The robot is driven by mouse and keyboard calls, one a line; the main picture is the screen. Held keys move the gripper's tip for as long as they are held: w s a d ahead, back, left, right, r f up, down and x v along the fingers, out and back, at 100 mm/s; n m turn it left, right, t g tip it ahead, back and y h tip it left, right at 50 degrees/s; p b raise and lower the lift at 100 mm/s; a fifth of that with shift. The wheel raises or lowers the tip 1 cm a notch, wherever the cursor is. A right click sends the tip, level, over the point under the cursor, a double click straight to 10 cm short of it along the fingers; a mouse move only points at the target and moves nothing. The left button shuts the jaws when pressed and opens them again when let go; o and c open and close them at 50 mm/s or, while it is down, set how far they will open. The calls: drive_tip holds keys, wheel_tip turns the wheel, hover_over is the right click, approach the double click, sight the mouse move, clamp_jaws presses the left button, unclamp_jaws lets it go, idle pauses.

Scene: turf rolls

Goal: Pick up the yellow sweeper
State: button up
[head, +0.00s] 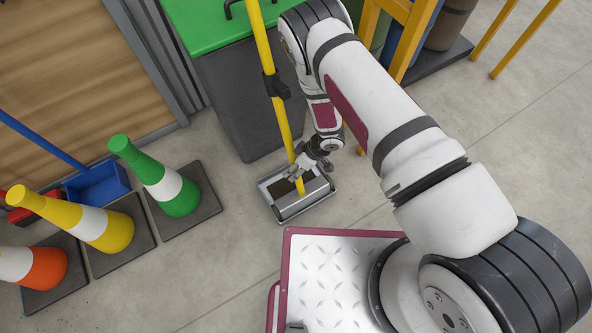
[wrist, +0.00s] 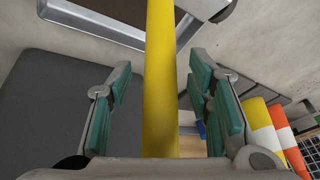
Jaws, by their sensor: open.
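The yellow sweeper (head: 267,62) has a long yellow handle and a grey metal head (head: 303,199) on the floor. Its handle leans upright beside the dark bin with the green lid. My gripper (head: 305,166) is low on the handle, just above the sweeper head. In the wrist view, the yellow handle (wrist: 160,85) runs between the two teal-padded fingers of my gripper (wrist: 160,95). The fingers are open, with a gap on both sides of the handle. Part of the sweeper head shows at the top of the wrist view.
The dark bin (head: 243,95) with a green lid stands just behind the handle. Green (head: 165,183), yellow (head: 85,222) and orange (head: 35,266) cones stand at left, near a blue dustpan (head: 98,184). A yellow-legged frame (head: 408,40) is at upper right. Floor around the sweeper head is mostly clear.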

drive_tip(key=shift+f, duration=0.15)
idle(0.3)
clamp_jaws()
drive_tip(key=shift+w, duration=0.1)
